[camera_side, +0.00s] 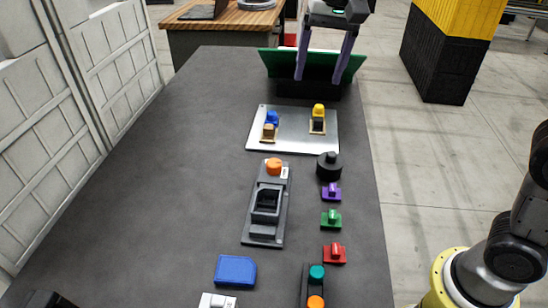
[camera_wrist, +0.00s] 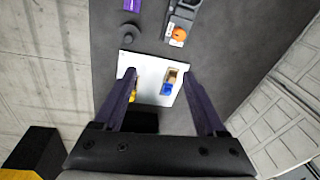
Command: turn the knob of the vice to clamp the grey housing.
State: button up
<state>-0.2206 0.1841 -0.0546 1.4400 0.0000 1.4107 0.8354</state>
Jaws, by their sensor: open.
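The vice (camera_side: 250,232) is a long dark grey fixture lying along the table, with an orange knob (camera_side: 273,166) at its far end. A dark grey, open-topped box-like part, which looks like the grey housing (camera_side: 266,202), sits in the vice; whether the jaws touch it I cannot tell. In the wrist view the orange knob (camera_wrist: 179,34) shows near the top, with only part of the vice in frame. My gripper (camera_side: 318,80) is open and empty, high over the far end of the table, well away from the knob. Its two purple fingers (camera_wrist: 160,72) are wide apart.
A metal plate (camera_side: 290,145) with blue, brown and yellow parts lies between my gripper and the vice. A black round part (camera_side: 329,166) and purple, green and red pieces (camera_side: 334,253) line the vice's right. A blue block (camera_side: 235,270) is nearer. The table's left is clear.

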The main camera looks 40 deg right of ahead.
jog(key=w+a+f, duration=0.4)
jog(key=n+g, duration=0.1)
jog(key=g, duration=0.1)
send_near(274, 163)
notch_tip(274, 163, down, 9)
jog(key=shift+a+r, duration=0.1)
grip_shut()
dwell(0.4)
